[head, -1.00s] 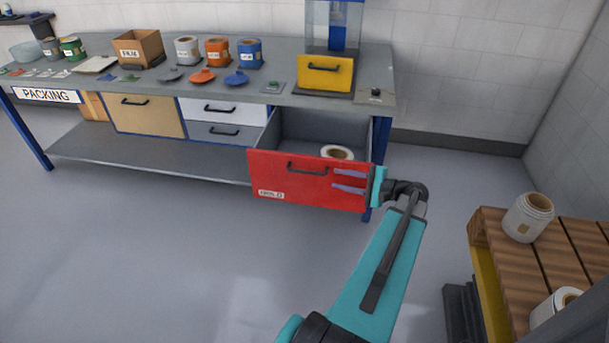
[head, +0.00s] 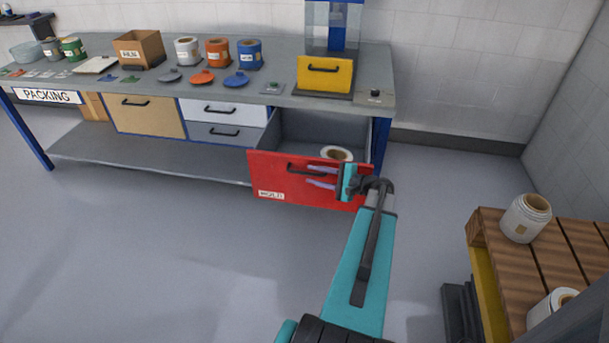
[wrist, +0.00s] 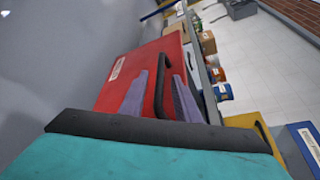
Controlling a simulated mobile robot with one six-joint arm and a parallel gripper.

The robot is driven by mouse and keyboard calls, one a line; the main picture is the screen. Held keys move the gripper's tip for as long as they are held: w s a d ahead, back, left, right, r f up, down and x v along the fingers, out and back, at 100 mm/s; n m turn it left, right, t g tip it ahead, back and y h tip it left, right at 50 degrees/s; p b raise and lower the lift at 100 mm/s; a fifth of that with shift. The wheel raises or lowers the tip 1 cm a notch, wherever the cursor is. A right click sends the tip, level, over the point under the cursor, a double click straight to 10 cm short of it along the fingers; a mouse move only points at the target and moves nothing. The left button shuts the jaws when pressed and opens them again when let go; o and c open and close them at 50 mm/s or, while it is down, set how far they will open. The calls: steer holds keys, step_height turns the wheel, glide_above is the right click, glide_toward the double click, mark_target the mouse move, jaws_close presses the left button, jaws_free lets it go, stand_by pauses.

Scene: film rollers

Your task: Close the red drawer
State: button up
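The red drawer (head: 275,175) is pulled out of the right end of the grey workbench, and its inside is visible. A white film roll (head: 337,153) lies inside it. The drawer's dark bar handle (head: 298,168) is partly covered by my gripper (head: 307,175). My gripper is in front of the right half of the drawer front, its two purple fingers apart and pointing left. In the wrist view, the handle (wrist: 161,88) shows between the fingers of my gripper (wrist: 160,76), against the red front (wrist: 125,88). I cannot tell whether they touch.
Other drawers, wooden (head: 145,115), white (head: 222,111) and grey (head: 225,133), are shut. A wooden pallet (head: 500,262) with white rolls stands at right. The floor before the bench is clear.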

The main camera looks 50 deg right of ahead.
mark_target(311, 174)
steer(key=shift+x, duration=1.85)
